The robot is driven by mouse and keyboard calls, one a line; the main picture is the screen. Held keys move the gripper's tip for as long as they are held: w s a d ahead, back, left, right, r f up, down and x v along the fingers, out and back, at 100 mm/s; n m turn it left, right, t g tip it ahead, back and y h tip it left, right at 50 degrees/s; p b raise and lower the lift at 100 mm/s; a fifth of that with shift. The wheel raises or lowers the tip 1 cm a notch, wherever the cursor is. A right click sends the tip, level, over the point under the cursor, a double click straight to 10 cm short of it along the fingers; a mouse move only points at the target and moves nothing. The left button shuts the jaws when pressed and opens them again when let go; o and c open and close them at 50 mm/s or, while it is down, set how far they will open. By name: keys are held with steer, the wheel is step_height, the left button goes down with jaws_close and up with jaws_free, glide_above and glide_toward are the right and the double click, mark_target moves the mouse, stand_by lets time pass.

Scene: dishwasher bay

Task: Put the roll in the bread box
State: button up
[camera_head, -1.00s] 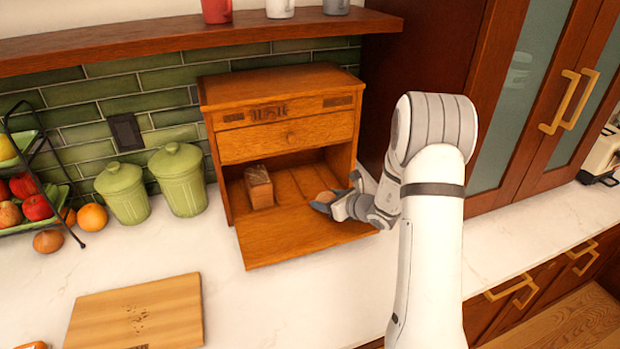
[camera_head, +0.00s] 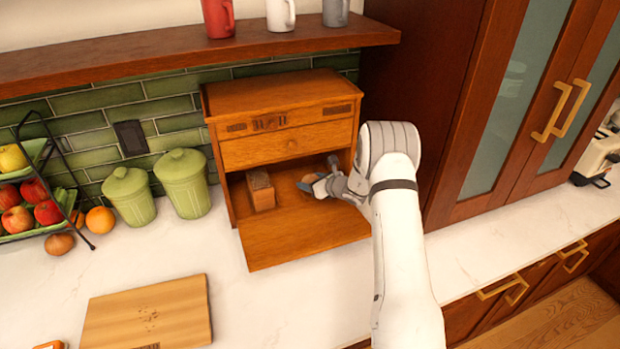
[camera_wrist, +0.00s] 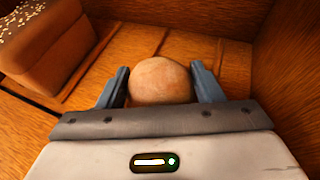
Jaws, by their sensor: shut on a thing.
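The bread box (camera_head: 235,130) is a wooden box on the counter with its front door folded down. My gripper (camera_head: 308,186) reaches inside its open lower compartment. In the wrist view my gripper (camera_wrist: 160,88) is shut on the roll (camera_wrist: 160,80), a round tan bun between the two blue-grey fingers. In the head view the roll is mostly hidden by the gripper. The roll is over the slatted floor of the box; I cannot tell whether it touches the floor.
A seeded loaf (camera_head: 261,190) stands in the box left of my gripper, also in the wrist view (camera_wrist: 50,45). The box's side wall (camera_wrist: 290,60) is close on the right. Green canisters (camera_head: 183,183), a fruit rack (camera_head: 40,190) and a cutting board (camera_head: 147,312) are to the left.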

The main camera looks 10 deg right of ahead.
steer(key=shift+f+b, duration=0.5)
steer(key=shift+b, duration=0.35)
steer(key=o, duration=1)
